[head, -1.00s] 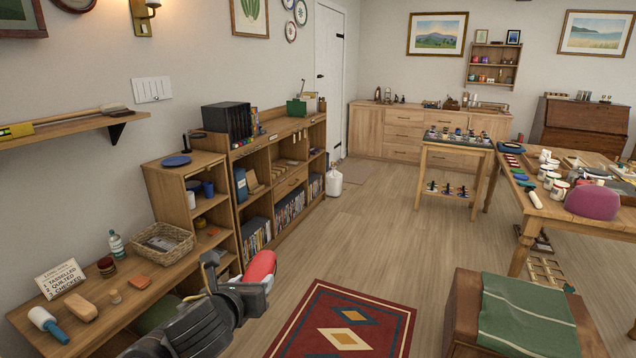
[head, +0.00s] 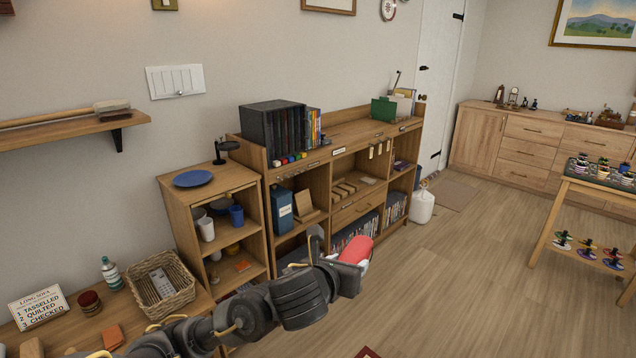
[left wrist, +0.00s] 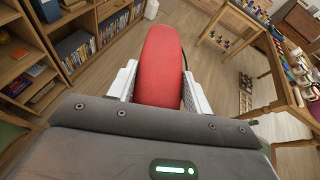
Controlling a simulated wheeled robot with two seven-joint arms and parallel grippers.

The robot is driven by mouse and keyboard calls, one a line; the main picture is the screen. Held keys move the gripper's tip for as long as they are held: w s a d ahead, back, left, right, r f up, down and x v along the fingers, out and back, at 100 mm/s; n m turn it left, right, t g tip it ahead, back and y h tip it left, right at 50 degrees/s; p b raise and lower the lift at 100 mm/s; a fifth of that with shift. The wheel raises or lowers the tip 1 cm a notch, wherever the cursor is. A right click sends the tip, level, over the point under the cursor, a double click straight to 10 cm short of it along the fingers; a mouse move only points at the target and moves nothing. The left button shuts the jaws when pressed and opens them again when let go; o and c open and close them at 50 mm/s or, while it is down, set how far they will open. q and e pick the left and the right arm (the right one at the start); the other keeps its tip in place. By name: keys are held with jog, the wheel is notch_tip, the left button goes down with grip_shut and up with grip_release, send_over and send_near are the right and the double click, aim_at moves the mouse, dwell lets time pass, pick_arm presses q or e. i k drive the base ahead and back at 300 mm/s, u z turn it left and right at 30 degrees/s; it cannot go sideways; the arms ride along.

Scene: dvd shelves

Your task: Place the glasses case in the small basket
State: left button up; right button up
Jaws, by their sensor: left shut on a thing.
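The glasses case is red and rounded; it shows at the end of my left arm in the head view (head: 355,250) and fills the middle of the left wrist view (left wrist: 161,65). My left gripper (left wrist: 160,88) is shut on it, with a pale finger on each side. The case is held in the air in front of the shelves, right of the basket and apart from it. The small wicker basket (head: 178,303) stands on the low bench at the left, with a grey remote-like object (head: 161,283) inside. My right gripper does not show.
A sign (head: 38,307), a dark red jar (head: 90,303) and a bottle (head: 111,272) stand left of the basket. The small shelf unit (head: 215,181) with cups and a blue plate (head: 193,178) rises just right of it. Open floor lies to the right.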

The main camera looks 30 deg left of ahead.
aim_at(150, 295)
jog(key=i, duration=2.35)
jog(key=u, duration=3.25)
jog(key=i, duration=0.5)
